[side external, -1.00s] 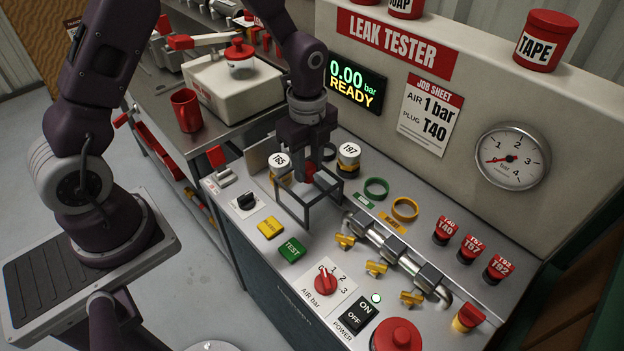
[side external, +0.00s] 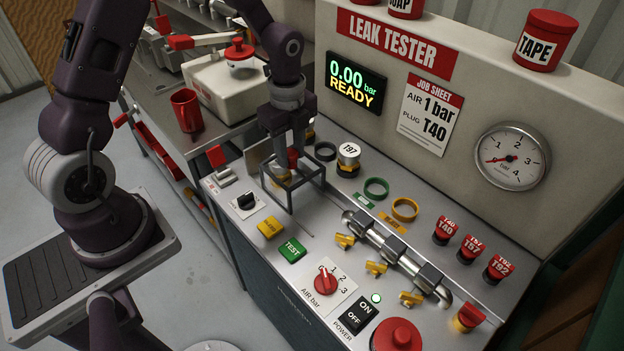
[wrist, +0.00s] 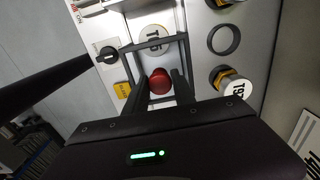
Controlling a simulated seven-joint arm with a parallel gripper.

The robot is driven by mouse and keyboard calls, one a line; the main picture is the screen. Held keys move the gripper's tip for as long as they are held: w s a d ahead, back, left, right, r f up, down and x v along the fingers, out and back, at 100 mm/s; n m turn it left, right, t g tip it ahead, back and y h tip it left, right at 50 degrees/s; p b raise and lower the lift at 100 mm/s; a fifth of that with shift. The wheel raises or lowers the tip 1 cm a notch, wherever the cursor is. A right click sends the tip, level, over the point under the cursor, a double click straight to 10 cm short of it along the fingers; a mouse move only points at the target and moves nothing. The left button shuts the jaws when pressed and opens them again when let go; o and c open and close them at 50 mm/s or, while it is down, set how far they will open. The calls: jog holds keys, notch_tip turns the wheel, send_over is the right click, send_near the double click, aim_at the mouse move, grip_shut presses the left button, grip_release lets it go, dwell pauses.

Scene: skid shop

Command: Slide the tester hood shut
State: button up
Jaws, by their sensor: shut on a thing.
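The tester hood is a dark box-shaped frame (side external: 291,200) with a red knob (side external: 293,158) on top. It stands at the left end of the bench panel. My gripper (side external: 290,150) is shut on the knob from above; in the wrist view the fingers lie on both sides of the red knob (wrist: 160,82). The T65 plug (wrist: 155,41) appears inside the frame's outline in the wrist view; in the side view my gripper and the frame partly hide it. The hood is left of the valve manifold (side external: 385,252) and apart from it. The display (side external: 354,82) reads 0.00 bar READY.
The T97 plug (side external: 348,158) and a black ring (side external: 325,151) stand just behind and right of the hood. Green (side external: 376,189) and yellow (side external: 404,210) rings lie further right. A black knob (side external: 246,201), yellow button (side external: 271,228) and green TEST button (side external: 292,250) lie in front.

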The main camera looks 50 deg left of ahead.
jog(key=shift+a, duration=0.2)
jog(key=shift+a, duration=1.7)
jog(key=shift+a, duration=0.95)
jog(key=o, duration=1)
jog(key=shift+r, duration=0.1)
notch_tip(320, 180, up, 7)
jog(key=shift+r, duration=0.15)
